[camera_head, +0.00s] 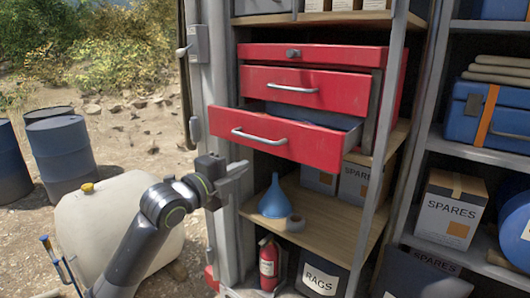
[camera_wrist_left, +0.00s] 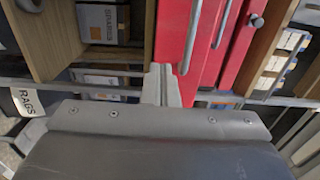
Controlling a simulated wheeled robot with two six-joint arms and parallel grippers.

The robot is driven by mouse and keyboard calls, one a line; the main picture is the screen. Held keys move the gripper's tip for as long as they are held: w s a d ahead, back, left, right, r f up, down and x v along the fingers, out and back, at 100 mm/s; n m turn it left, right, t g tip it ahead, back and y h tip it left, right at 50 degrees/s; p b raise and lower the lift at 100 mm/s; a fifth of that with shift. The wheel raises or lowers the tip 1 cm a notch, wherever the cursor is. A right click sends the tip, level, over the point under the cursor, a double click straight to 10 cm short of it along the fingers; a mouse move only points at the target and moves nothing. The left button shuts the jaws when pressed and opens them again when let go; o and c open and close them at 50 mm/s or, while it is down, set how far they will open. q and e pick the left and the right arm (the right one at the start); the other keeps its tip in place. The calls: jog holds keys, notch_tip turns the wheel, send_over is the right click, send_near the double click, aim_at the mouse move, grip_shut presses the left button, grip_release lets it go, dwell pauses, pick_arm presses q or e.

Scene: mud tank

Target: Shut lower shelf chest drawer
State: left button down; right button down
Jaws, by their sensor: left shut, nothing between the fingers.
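The red chest (camera_head: 390,75) stands on a shelf of the rack. Its lower drawer (camera_head: 318,146) is pulled out, with its front well ahead of the middle drawer (camera_head: 330,88) and a dark gap showing behind it. The top drawer looks closed. My left gripper (camera_head: 240,168) is shut and empty, just below and left of the lower drawer's front, pointing right. In the left wrist view, turned sideways, the shut fingers (camera_wrist_left: 162,84) point at the red lower drawer front (camera_wrist_left: 172,30), overlapping its edge; I cannot tell if they touch. My right gripper is not in view.
A blue funnel (camera_head: 275,197) and a tape roll (camera_head: 296,223) sit on the shelf below the chest. A fire extinguisher (camera_head: 268,262) and a rags box (camera_head: 320,275) stand lower. A grey rack post (camera_head: 378,165) rises at right; a cabinet door (camera_head: 208,90) stands left.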

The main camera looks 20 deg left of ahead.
aim_at(273, 152)
pick_arm(q)
jog(key=p+x, duration=0.3)
jog(key=x, duration=0.5)
jog(key=shift+w+p, duration=0.1)
jog(key=shift+p, duration=0.2)
jog(key=shift+w+d+p, duration=0.3)
jog(key=shift+w, duration=0.35)
jog(key=shift+f, duration=0.1)
